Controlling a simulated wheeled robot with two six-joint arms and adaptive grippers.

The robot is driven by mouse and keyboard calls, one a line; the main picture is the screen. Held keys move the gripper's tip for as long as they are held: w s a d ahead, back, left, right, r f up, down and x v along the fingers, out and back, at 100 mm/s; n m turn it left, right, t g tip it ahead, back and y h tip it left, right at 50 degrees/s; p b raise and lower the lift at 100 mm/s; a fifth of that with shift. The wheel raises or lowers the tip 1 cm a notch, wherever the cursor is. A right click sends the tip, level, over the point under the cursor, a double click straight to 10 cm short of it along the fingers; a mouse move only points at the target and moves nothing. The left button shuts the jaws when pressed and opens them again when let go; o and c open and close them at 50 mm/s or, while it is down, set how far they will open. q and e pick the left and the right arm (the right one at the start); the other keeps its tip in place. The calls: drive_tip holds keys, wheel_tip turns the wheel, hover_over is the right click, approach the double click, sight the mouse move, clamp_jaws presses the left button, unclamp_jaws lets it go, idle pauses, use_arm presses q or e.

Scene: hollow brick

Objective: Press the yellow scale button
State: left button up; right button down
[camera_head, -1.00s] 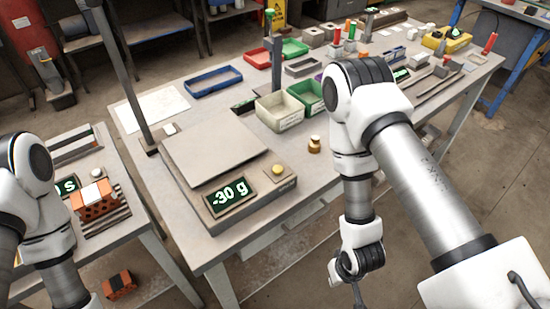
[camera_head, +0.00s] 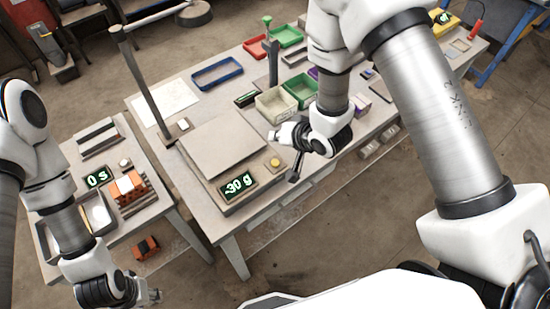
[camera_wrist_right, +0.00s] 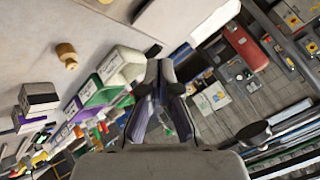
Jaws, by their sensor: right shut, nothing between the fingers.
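The grey scale has a square plate (camera_head: 222,146), and its green display (camera_head: 238,186) reads -30 g. The round yellow button (camera_head: 275,162) sits on the scale's front panel, right of the display, and is in plain view. My right gripper (camera_head: 273,134) hangs over the right part of the scale, just above the button in the picture; its height over the panel is hard to judge. In the right wrist view, its fingers (camera_wrist_right: 161,70) are together with nothing between them. My left gripper (camera_head: 155,296) is low at the bottom left, far from the scale, too small to read.
Pale and green bins (camera_head: 275,104) stand behind my right wrist. A blue tray (camera_head: 217,73) lies at the back. A post (camera_head: 148,90) rises left of the scale. A small brass-coloured weight (camera_wrist_right: 67,55) shows in the wrist view. A side table at left holds an orange brick (camera_head: 130,188).

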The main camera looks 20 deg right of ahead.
sight(277, 164)
drive_tip(key=shift+f, duration=0.1)
wheel_tip(277, 164, down, 8)
drive_tip(key=b, duration=0.7)
drive_tip(key=shift+f, duration=0.35)
idle(0.7)
drive_tip(key=shift+f+b, duration=0.4)
drive_tip(key=shift+s+f, duration=0.1)
drive_tip(key=shift+f, duration=0.25)
idle(0.4)
drive_tip(key=shift+r, duration=0.15)
drive_tip(key=shift+r+p, duration=0.55)
drive_tip(key=shift+r, duration=0.1)
